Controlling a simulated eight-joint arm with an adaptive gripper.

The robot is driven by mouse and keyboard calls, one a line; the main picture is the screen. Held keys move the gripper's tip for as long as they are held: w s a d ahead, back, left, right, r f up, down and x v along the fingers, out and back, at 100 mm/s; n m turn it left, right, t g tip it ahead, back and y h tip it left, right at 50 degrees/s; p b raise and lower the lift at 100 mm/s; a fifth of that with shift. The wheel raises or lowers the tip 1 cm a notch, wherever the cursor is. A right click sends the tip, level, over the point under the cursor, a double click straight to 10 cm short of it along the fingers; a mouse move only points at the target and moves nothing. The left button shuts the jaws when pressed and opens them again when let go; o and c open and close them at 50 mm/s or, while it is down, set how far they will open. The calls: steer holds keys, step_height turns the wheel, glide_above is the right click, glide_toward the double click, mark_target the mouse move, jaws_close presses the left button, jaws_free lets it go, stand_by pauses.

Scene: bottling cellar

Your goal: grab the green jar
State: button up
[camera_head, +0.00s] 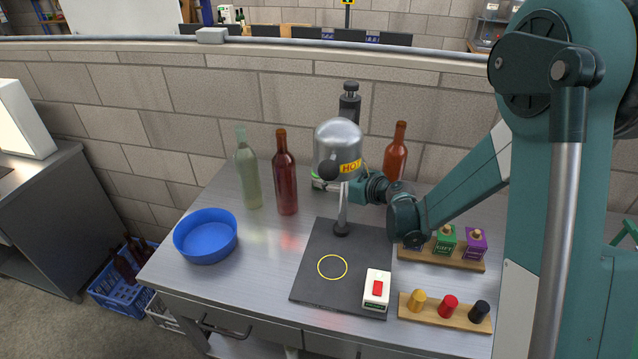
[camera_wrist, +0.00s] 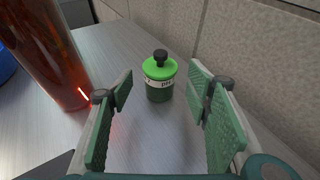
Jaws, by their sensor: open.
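The green jar (camera_wrist: 159,80) stands upright on the steel bench in the wrist view, with a bright green lid, a black knob and a white label band. In the head view, only a small green and white part of it (camera_head: 317,182) shows beside the metal dome, which hides the rest. My gripper (camera_wrist: 160,84) is open and empty. Its two green-padded fingers point at the jar, one on each side in the picture, with the jar a little beyond the tips. In the head view the fingers are mostly hidden behind the dome.
A dark red bottle (camera_head: 285,172) stands near my gripper, also close at left in the wrist view (camera_wrist: 45,50). The dome marked HOT (camera_head: 338,142) stands on a dark mat (camera_head: 315,262). A pale bottle (camera_head: 248,172), blue bowl (camera_head: 206,238) and orange-brown bottle (camera_head: 396,155) are nearby. A block wall rises behind.

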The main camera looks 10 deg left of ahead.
steer(key=shift+a, duration=0.2)
steer(key=shift+b+x, duration=0.75)
steer(key=shift+x, duration=1.8)
steer(key=shift+r, duration=0.1)
steer(key=shift+d, duration=0.1)
steer(key=c, duration=1.3)
